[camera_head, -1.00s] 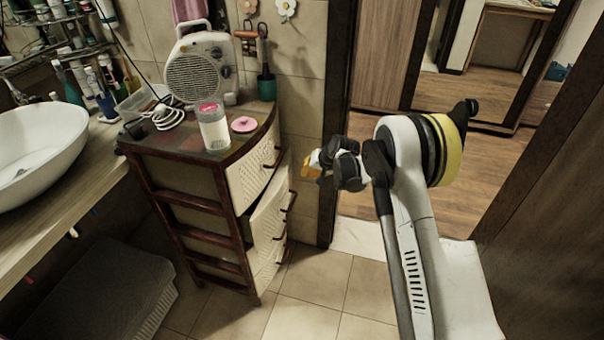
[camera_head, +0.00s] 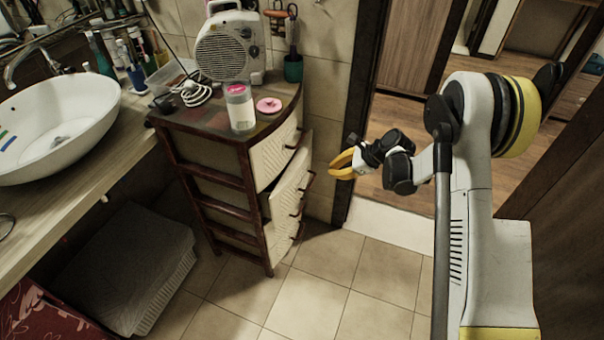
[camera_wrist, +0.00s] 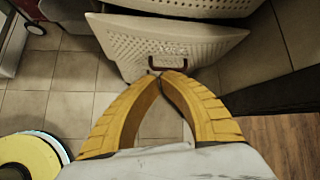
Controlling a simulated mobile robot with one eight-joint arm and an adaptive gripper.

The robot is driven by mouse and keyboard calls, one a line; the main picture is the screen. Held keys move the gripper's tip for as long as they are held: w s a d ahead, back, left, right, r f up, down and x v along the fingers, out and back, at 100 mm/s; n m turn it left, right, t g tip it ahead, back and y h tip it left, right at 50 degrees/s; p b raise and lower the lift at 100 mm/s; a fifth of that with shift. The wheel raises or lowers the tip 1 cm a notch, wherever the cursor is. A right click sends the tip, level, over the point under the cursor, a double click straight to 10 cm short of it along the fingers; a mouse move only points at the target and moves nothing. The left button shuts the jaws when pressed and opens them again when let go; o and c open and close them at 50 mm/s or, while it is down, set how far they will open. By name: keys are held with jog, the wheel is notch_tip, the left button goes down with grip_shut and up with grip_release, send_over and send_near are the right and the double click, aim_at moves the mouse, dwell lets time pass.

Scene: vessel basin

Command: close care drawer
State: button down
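The care cabinet (camera_head: 207,158) is a brown-framed drawer unit with cream woven fronts. Its second drawer (camera_head: 287,197) from the top is pulled partly out and looks tilted; the top drawer (camera_head: 273,160) looks shut. In the wrist view the protruding drawer front (camera_wrist: 195,48) carries a dark reddish handle (camera_wrist: 167,61). My gripper (camera_head: 332,171) has yellow fingers and is right of the drawer front, a little apart from it in the head view. In the wrist view its fingertips (camera_wrist: 161,74) meet, empty, just below the handle. Whether they touch the handle is unclear.
A fan heater (camera_head: 228,48), a jar (camera_head: 240,107) and a pink lid (camera_head: 269,105) stand on the cabinet. A sink counter (camera_head: 75,190) is at left, with a grey basket (camera_head: 125,265) below. A doorway is at right. Tiled floor (camera_head: 310,300) in front is clear.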

aim_at(292, 171)
jog(key=a+f+m+b, duration=0.1)
jog(key=a+f, duration=0.1)
jog(key=a, duration=0.1)
jog(key=w+a+f+m+b, duration=0.1)
jog(key=a+f+b, duration=0.1)
jog(key=a, duration=0.1)
jog(key=w+a+f+m+b, duration=0.1)
jog(key=a+f+b, duration=0.1)
jog(key=a+f, duration=0.1)
jog(key=shift+w+a+m+y, duration=0.15)
jog(key=shift+w+m+y, duration=0.1)
jog(key=shift+m+y, duration=0.05)
jog(key=shift+w+a+r+b, duration=0.1)
jog(key=shift+w+a+b, duration=0.2)
jog(key=shift+a, duration=0.2)
jog(key=a, duration=0.1)
jog(key=w+a, duration=0.1)
jog(key=a, duration=0.3)
jog(key=shift+w, duration=0.35)
jog(key=shift+d, duration=0.1)
